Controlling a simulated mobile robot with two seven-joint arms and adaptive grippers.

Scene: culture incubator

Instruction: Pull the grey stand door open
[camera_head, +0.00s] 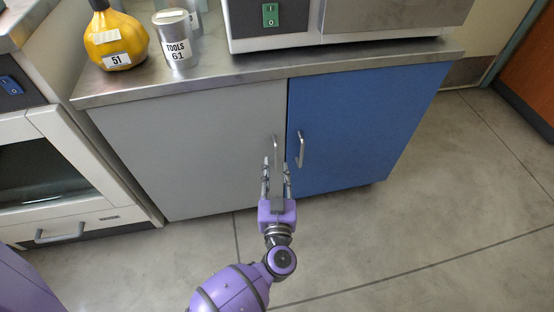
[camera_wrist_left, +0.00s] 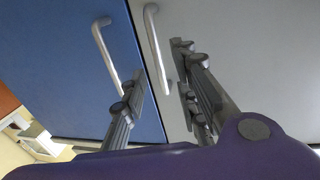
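The grey stand door (camera_head: 195,145) is shut, flush beside the blue door (camera_head: 360,125). Its upright metal bar handle (camera_head: 275,147) is near its right edge. My left gripper (camera_head: 276,165) is open in front of the door, one fingertip on each side of the handle's lower end in the picture. In the left wrist view the grey door (camera_wrist_left: 240,45) is on the right. Its handle (camera_wrist_left: 153,40) runs down between the spread fingers (camera_wrist_left: 162,95), with gaps to both. I cannot tell how deep the handle sits between them. My right gripper is not in view.
The blue door's handle (camera_head: 301,149) stands close right of my gripper. Grey floor (camera_head: 450,190) is clear to the right.

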